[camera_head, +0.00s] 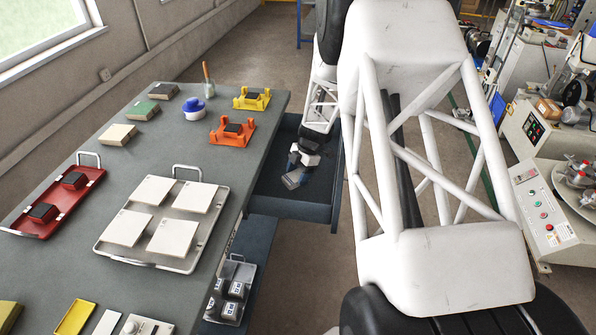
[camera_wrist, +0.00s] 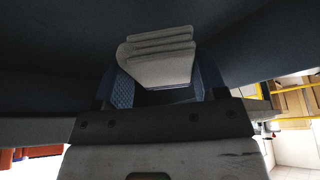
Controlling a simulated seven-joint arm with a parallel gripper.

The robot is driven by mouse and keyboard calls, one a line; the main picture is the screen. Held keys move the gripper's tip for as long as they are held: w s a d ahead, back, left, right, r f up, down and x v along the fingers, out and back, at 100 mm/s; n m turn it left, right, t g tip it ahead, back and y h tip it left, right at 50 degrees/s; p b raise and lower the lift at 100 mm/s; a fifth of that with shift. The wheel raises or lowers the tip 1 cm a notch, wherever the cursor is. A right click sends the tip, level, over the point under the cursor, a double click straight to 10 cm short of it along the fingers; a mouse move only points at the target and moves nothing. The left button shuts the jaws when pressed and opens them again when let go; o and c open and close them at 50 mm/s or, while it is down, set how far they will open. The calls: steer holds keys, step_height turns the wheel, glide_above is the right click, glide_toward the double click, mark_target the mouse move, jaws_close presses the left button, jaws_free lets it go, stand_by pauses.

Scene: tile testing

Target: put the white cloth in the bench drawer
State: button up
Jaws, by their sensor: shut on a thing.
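The bench drawer (camera_head: 322,211) is pulled open at the right side of the bench (camera_head: 160,262), and its dark inside shows. My gripper (camera_head: 295,171) is down inside the drawer opening in the head view. It is shut on the white cloth (camera_head: 291,181), which looks grey in the shade. In the wrist view, the folded cloth (camera_wrist: 158,50) shows its stacked layers between the blue fingers of my gripper (camera_wrist: 162,82). Dark drawer surfaces surround it there. I cannot tell whether the cloth touches the drawer floor.
A metal tray with white tiles (camera_head: 102,252), an orange holder (camera_head: 232,133), a yellow holder (camera_head: 252,98) and a blue-lidded pot (camera_head: 193,108) stand on the bench. A lower compartment with grey weights (camera_head: 232,290) is open nearer the front. Machines (camera_head: 545,215) stand at the right.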

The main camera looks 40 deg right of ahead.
mark_target(295, 194)
steer(key=shift+f, duration=2.75)
steer(key=shift+f, duration=0.55)
steer(key=o, duration=1)
steer(key=shift+o, duration=0.2)
steer(key=shift+v, duration=3.9)
